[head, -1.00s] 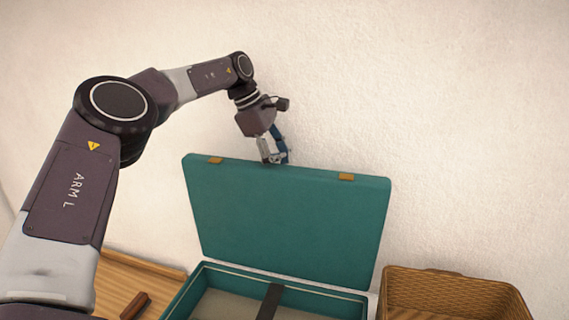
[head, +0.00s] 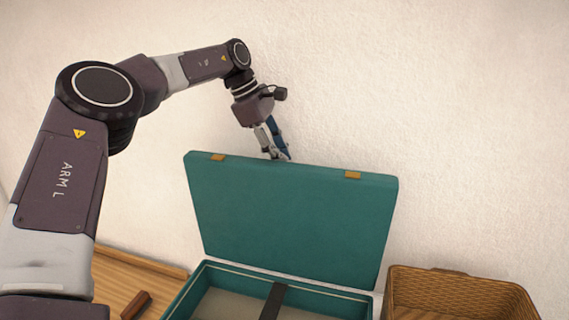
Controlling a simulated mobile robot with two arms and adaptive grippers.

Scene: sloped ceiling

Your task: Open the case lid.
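The teal case lid (head: 290,220) stands upright in front of the wall, opened up from the case base (head: 330,303). Two brass-coloured latches sit on its top edge, the left latch (head: 217,157) and the right latch (head: 352,175). My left gripper (head: 277,156) is at the lid's top edge, between the latches. Its fingertips are close together and partly hidden by the edge, so I cannot tell whether they touch or grip the lid. My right gripper is not in view.
The case base shows a pale interior with a dark strap (head: 272,300) across it. A wicker basket (head: 460,298) stands to its right. A wooden surface (head: 135,280) with a small brown block (head: 135,305) lies to its left. The pale wall is close behind.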

